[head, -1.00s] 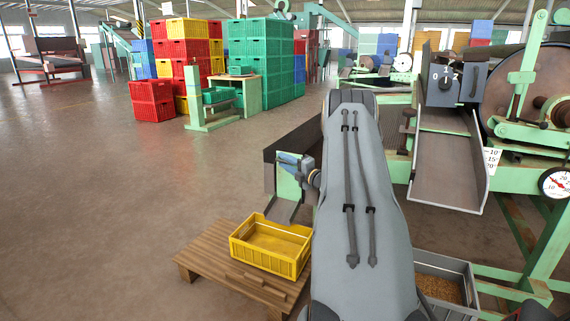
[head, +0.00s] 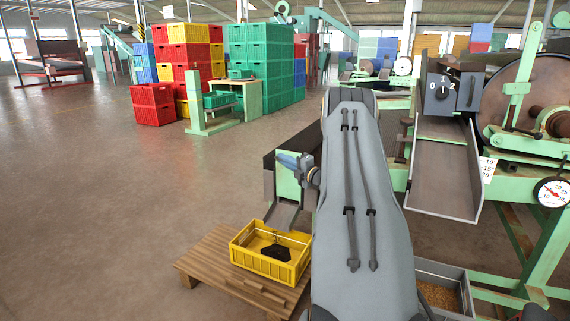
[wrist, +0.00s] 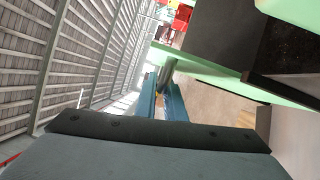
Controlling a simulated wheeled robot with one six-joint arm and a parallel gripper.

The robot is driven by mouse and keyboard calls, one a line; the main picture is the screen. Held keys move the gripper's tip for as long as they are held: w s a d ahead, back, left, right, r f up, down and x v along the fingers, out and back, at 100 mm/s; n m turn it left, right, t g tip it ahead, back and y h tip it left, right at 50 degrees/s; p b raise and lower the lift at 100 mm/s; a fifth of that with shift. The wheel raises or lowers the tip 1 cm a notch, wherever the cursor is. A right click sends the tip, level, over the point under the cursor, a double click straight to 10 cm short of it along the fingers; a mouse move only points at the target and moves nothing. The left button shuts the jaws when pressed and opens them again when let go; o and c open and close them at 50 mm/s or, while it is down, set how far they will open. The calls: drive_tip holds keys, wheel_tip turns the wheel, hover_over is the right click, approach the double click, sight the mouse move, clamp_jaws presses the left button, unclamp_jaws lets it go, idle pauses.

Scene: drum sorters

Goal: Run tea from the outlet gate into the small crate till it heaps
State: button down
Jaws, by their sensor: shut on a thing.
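The small yellow crate (head: 262,265) sits on a wooden pallet below the outlet of a dark-sided trough. A low dark patch of tea (head: 277,252) lies on its floor, below the rim, with bare yellow floor around it. The outlet gate (head: 287,186) is a green plate at the trough's end, with a grey spout (head: 281,216) above the crate. My gripper (head: 297,164) is at the top of the gate. In the wrist view its blue fingers (wrist: 161,104) are closed around a grey bar-like gate part (wrist: 166,72). How far the gate stands open is hidden.
A grey crate of brown grain (head: 440,293) stands right of my arm. A sloping metal pan (head: 443,170) and the drum machine (head: 520,85) fill the right. Stacked crates (head: 265,60) stand behind. The floor at left is clear.

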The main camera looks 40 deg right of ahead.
drive_tip(key=shift+f, duration=0.1)
drive_tip(key=c, duration=1.8)
unclamp_jaws()
drive_tip(key=shift+c, duration=0.2)
drive_tip(key=s+p, duration=0.2)
drive_tip(key=s, duration=0.5)
drive_tip(key=shift+s+f, duration=0.35)
drive_tip(key=shift+s, duration=0.05)
